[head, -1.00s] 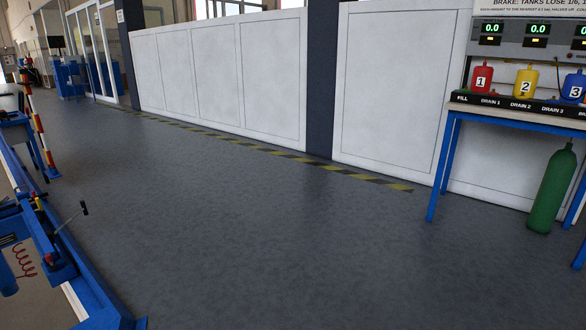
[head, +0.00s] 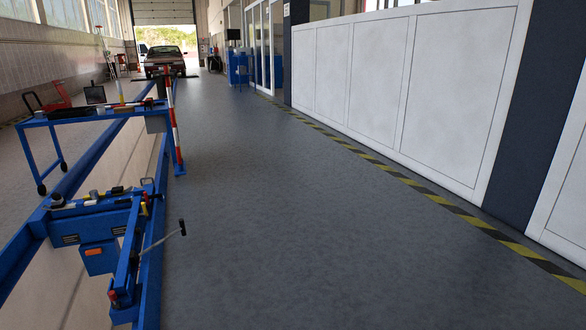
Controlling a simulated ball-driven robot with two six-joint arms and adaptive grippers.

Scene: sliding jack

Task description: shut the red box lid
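I see no red box with a lid in the head view. Neither of my grippers shows in the head view. A blue sliding jack (head: 95,232) spans the pit at the lower left, with small tools lying on top and a lever handle (head: 172,238) sticking out to the right.
A blue tool cart (head: 100,115) stands at the left beside a red and white post (head: 173,128). A car (head: 165,62) is far back by the open door. White wall panels (head: 455,95) and a yellow-black floor strip (head: 435,197) run along the right. The grey floor (head: 300,240) between is clear.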

